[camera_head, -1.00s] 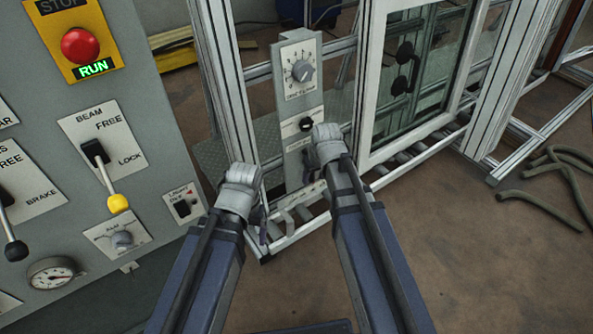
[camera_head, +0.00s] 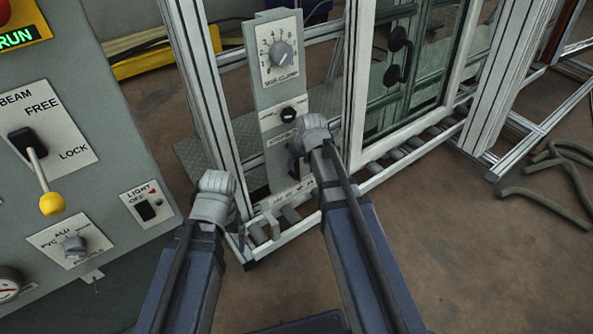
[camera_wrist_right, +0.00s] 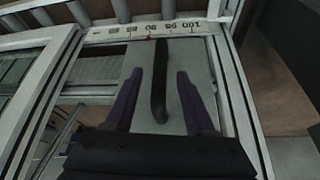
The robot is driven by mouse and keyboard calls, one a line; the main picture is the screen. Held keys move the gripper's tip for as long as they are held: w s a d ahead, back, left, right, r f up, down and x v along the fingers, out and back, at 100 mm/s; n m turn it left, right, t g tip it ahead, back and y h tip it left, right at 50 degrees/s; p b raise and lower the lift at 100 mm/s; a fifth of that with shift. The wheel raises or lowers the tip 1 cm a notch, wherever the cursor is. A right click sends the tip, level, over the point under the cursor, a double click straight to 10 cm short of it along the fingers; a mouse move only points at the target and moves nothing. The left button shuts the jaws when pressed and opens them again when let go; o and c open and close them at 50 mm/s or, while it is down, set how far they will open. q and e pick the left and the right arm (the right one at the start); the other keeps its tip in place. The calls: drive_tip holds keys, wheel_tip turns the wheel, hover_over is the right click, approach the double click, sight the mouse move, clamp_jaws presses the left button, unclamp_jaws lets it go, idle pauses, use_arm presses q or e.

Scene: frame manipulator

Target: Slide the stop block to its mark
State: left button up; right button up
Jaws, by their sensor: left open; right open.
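The stop block appears as a grey plate (camera_wrist_right: 180,70) with a black upright handle (camera_wrist_right: 160,80) in the right wrist view. My right gripper (camera_wrist_right: 155,78) is open, its purple fingers on either side of the handle with gaps showing. Beyond the plate's far edge runs a white numbered scale (camera_wrist_right: 130,30), with 95 and 100 readable and a small red mark (camera_wrist_right: 150,38). In the head view the right gripper (camera_head: 303,160) is at the lower part of a grey dial panel and hides much of the handle. My left gripper (camera_head: 232,215) is open, low beside the frame post.
A grey console (camera_head: 90,150) with a yellow-tipped lever (camera_head: 50,203) stands at the left. A glazed white frame (camera_head: 410,80) stands right of the panel, above rollers (camera_head: 415,160). Hoses (camera_head: 550,180) lie on the floor at the right.

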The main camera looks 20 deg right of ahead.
sight(298, 165)
drive_tip(key=b+x, duration=0.4)
drive_tip(key=x, duration=0.1)
drive_tip(key=shift+f, duration=0.15)
clamp_jaws()
idle(1.3)
